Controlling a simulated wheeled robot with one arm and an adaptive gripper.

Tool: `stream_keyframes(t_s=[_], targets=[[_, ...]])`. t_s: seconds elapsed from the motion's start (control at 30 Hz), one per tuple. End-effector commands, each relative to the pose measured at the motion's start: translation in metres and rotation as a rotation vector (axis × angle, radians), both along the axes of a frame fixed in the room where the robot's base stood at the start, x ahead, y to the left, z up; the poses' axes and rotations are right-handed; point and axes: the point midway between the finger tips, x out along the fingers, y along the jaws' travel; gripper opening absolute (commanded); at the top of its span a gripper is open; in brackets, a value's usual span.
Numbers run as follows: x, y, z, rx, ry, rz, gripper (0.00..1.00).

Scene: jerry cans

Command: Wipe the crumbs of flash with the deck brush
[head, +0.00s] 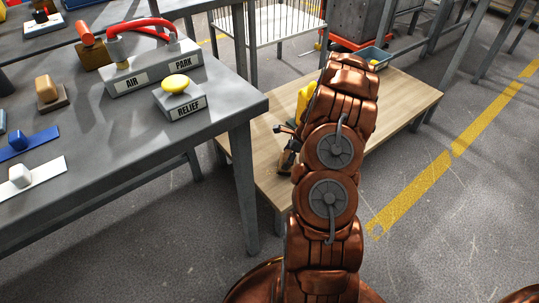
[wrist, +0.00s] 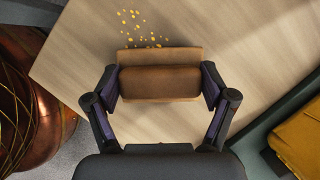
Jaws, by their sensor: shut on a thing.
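The deck brush (wrist: 160,82) is a brown block with a rounded grip on a wider, flat base. My gripper (wrist: 160,88) is shut on it, one finger at each end. The crumbs of flash (wrist: 138,30) are small yellow bits scattered on the pale wooden table (wrist: 240,50), just beyond the brush's far edge in the wrist view. A few lie close against that edge. Whether the brush touches the tabletop is hard to tell. In the head view my arm hides the crumbs, the brush and most of my gripper (head: 288,148).
A yellow object (head: 304,100) shows beside my arm on the low table. A teal tray (head: 376,60) with a yellow item stands at its far end. A grey workbench (head: 130,145) with AIR, PARK and RELIEF blocks is at left. Open floor (head: 470,210) lies right.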

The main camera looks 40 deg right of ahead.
Motion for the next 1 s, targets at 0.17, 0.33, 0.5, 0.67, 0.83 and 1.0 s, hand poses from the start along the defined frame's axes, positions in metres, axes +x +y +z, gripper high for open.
stream_keyframes(t_s=[0.17,0.33,0.5,0.67,0.83,1.0], targets=[[-0.001,-0.017,-0.002,-0.002,0.001,0.001,0.50],[0.000,-0.032,-0.003,-0.003,0.000,0.000,0.50],[-0.001,-0.037,-0.005,-0.002,-0.001,-0.002,0.50],[-0.002,-0.023,0.001,0.004,0.002,-0.003,0.50],[-0.002,-0.007,0.001,0.003,0.003,-0.001,0.50],[-0.003,0.007,0.001,0.004,0.002,-0.003,0.50]])
